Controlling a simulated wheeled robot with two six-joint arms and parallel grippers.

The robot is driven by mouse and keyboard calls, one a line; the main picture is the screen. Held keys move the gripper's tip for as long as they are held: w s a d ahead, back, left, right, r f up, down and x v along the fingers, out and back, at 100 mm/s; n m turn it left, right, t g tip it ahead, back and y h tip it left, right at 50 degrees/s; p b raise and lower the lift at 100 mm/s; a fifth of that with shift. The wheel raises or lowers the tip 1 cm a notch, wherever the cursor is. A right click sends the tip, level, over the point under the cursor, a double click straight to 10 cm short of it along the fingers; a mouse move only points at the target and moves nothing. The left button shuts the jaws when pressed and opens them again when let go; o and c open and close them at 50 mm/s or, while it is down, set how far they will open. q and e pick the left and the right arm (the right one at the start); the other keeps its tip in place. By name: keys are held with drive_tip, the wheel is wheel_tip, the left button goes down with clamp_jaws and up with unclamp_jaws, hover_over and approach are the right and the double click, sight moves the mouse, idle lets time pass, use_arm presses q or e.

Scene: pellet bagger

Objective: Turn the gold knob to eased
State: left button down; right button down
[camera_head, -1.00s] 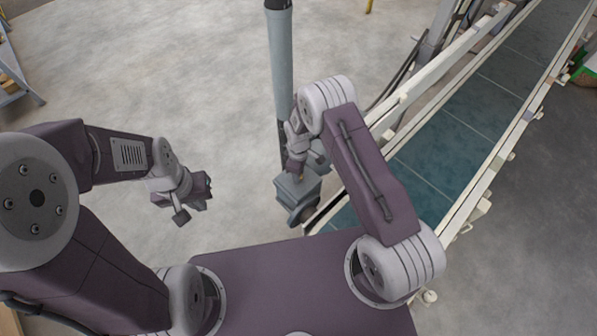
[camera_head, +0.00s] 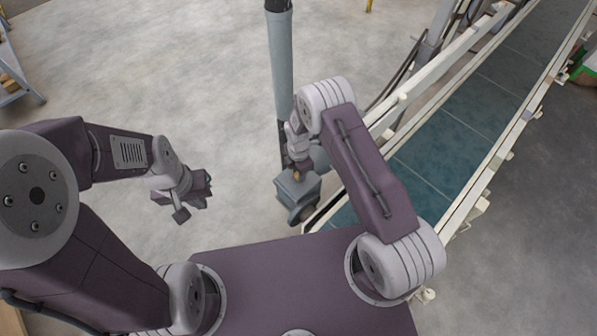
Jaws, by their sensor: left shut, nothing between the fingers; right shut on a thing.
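The gold knob (camera_head: 296,176) shows as a small gold spot on top of a grey box (camera_head: 290,190) at the foot of a grey post. My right gripper (camera_head: 297,170) is over the box from above and is shut on the gold knob. The gripper hides most of the knob, so its pointing direction cannot be read. My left gripper (camera_head: 207,190) hangs over bare floor to the left of the box, shut and empty, apart from everything.
The grey post (camera_head: 281,70) rises behind the box. A conveyor with a green belt (camera_head: 450,125) and pale rails runs from beside the box to the upper right. A shelf (camera_head: 15,75) stands at the far left. The floor on the left is clear.

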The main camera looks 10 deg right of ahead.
drive_tip(key=shift+n, duration=1.1)
drive_tip(key=c, duration=1.1)
unclamp_jaws()
wheel_tip(320, 180, up, 9)
drive_tip(key=p, duration=0.2)
